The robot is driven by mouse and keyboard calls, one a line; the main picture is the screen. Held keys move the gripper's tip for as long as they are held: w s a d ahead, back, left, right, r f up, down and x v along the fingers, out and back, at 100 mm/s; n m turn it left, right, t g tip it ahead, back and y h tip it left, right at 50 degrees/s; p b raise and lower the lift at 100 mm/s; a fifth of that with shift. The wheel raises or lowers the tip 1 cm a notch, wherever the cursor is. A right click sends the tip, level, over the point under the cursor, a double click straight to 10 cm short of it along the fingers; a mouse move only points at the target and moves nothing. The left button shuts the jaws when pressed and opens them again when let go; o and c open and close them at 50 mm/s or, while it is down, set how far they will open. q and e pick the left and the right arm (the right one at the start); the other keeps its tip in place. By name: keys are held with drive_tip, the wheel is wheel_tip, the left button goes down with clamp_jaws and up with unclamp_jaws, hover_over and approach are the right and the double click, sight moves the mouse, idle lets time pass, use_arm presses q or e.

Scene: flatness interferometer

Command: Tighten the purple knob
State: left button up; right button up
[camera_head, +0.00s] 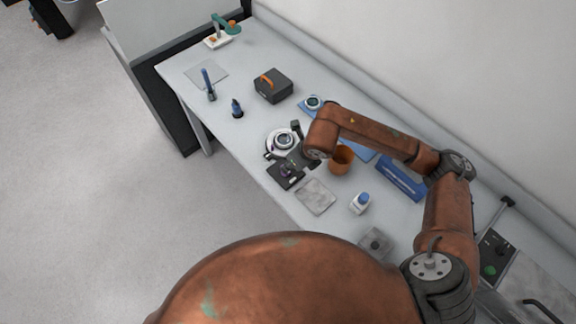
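The purple knob (285,170) is a very small purple spot on a dark base plate (287,181), near the front edge of the bench. Just behind it stands a round white and dark instrument (283,139), which seems to belong to the same device. My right arm comes in from the right, and its dark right gripper (292,158) is low over the device, close to the knob. The fingers blend with the dark parts, so I cannot tell whether they touch the knob or how far apart they are. My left gripper is out of view.
An orange cup (341,160), a grey square plate (316,196) and a white bottle with a blue cap (360,203) stand right of the device. A dark case with an orange handle (273,86) and a blue bottle (237,108) stand farther left. The bench (247,131) is clear between them.

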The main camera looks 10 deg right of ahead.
drive_tip(key=v, duration=0.5)
drive_tip(key=shift+d+r, duration=0.1)
drive_tip(key=shift+r, duration=0.3)
drive_tip(key=shift+s, duration=0.1)
